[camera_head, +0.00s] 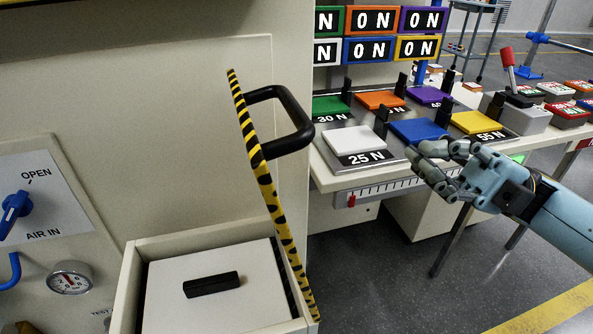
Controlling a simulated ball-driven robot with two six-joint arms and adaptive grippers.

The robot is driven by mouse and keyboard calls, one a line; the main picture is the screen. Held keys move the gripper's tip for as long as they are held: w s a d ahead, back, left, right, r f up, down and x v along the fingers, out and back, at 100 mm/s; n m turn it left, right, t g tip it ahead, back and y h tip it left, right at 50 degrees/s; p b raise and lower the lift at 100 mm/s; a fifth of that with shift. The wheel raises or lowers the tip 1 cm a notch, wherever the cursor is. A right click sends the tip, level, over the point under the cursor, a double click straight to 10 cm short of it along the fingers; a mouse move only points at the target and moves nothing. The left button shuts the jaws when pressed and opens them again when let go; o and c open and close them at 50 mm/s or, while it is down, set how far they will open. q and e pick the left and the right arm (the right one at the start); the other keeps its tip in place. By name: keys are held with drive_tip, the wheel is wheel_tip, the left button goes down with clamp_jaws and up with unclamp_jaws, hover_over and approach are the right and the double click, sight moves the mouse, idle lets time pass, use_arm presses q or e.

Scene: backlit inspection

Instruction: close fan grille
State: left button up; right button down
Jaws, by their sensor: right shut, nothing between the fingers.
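A swung-out panel with a yellow-and-black striped edge (262,178) stands at the centre left, seen almost edge-on. It appears to be the fan grille, but its face and any bars are hidden at this angle. A black D-shaped handle (303,118) sticks out from its right side near the top. My right gripper (418,162) is shut and empty, well to the right of the handle and apart from it, in front of the blue button plate. My left gripper is not in view.
A box (128,280) with a white lid and black bar handle sits beside the striped edge. At left are a blue air valve (14,207) and a gauge (70,278). A bench with coloured force plates (362,160) stands behind my right gripper. Open space lies between handle and gripper.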

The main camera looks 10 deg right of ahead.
use_arm(q)
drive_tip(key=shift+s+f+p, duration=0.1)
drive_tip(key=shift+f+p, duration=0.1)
drive_tip(key=shift+p, duration=0.3)
use_arm(e)
drive_tip(key=a+r+n+g, duration=0.1)
drive_tip(key=a+r, duration=0.4)
drive_tip(key=a, duration=0.7)
drive_tip(key=shift+w+a+n+h, duration=0.2)
drive_tip(key=shift+w+n+h, duration=0.1)
drive_tip(key=shift+w+n, duration=0.1)
drive_tip(key=shift+r, duration=0.1)
